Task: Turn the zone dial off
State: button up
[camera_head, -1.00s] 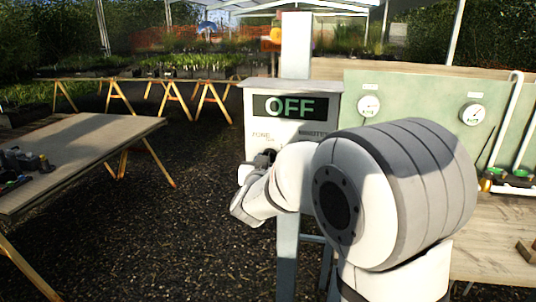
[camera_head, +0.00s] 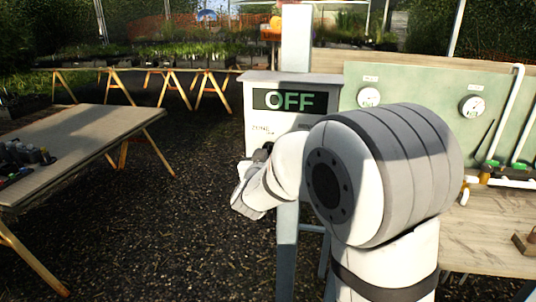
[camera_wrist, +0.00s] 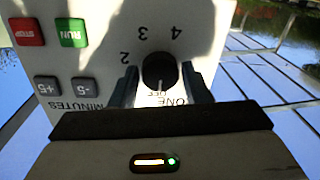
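The control box (camera_head: 262,120) is on a post, and its display (camera_head: 290,100) reads OFF in the head view. In the wrist view the box face appears upside down. The black zone dial (camera_wrist: 158,68) has its pale pointer mark toward the OFF label at the bottom of the picture; numbers 2, 3 and 4 lie around it. My gripper (camera_wrist: 163,88) has one finger on each side of the dial, with visible gaps, so it looks open around it. In the head view my arm hides the dial and most of the gripper.
The box face also has a green RUN button (camera_wrist: 71,32), a red STOP button (camera_wrist: 27,31) and grey minutes buttons (camera_wrist: 83,88). A panel (camera_head: 420,95) with gauges and a wooden bench (camera_head: 490,235) stand right. A table (camera_head: 85,145) stands left, with gravel floor (camera_head: 180,240) between.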

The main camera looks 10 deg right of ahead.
jog(key=o, duration=0.3)
jog(key=shift+o, duration=0.2)
jog(key=v, duration=0.7)
jog(key=shift+s+b, duration=0.35)
jog(key=shift+b, duration=0.05)
jog(key=shift+a, duration=0.1)
jog(key=s+d+f+g+y, duration=0.1)
jog(key=s+d+f+g, duration=0.2)
jog(key=s, duration=0.6)
jog(key=s+d+f+g+y, duration=0.2)
jog(key=s+g, duration=0.4)
jog(key=s, duration=0.3)
jog(key=s+d+f+n+g+y, duration=0.1)
jog(key=s+d+f+g, duration=0.4)
jog(key=s, duration=0.4)
jog(key=shift+g+y+p, duration=0.3)
jog(key=shift+p, duration=0.1)
